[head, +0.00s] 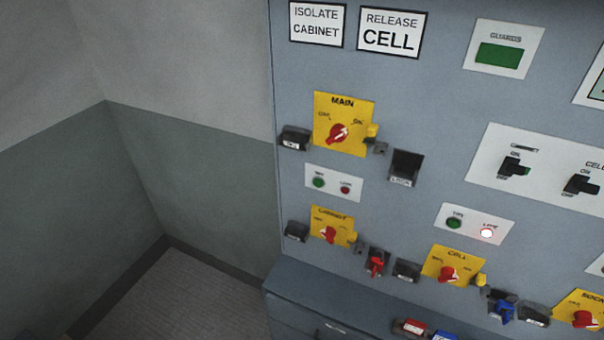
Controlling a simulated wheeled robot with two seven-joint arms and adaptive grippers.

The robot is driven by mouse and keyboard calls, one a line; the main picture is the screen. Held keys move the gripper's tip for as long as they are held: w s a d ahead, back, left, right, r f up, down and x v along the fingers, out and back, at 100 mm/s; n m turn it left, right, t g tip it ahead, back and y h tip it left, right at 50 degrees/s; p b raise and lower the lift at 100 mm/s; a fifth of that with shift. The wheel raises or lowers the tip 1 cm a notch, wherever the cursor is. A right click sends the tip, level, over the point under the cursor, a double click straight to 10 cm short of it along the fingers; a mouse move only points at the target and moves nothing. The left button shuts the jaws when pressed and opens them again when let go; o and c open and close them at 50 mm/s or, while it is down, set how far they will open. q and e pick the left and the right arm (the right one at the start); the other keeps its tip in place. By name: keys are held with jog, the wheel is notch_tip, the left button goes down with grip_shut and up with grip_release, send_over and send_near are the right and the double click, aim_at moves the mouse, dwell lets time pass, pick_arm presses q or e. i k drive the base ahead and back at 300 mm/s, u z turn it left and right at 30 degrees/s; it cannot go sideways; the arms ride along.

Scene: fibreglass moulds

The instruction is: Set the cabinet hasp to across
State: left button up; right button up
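The cabinet switch is a yellow plate (323,214) marked CABINET on the grey panel in the head view, with a red knob (328,235). A small yellow tab (352,237), which looks like the cabinet hasp, sits at the plate's right edge. A small dark grey piece (359,249) is just below it; whether the tab lies across is too small to tell. A red padlock-like piece (376,264) is at the lower right of the switch. Neither gripper is in view.
Above is the MAIN switch plate (343,105); at right is the CELL switch plate (457,256) with a blue padlock-like piece (502,309). A grey ledge (305,290) with red and blue items juts out below. The space left of the panel is clear.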

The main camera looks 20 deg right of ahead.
aim_at(357, 251)
jog(key=z, duration=0.45)
jog(key=k, duration=1)
jog(key=u, duration=1.05)
jog(key=k, duration=0.35)
jog(key=u, duration=0.4)
jog(key=i, duration=1.9)
jog(key=z, duration=1.45)
jog(key=i, duration=0.65)
jog(key=z, duration=0.7)
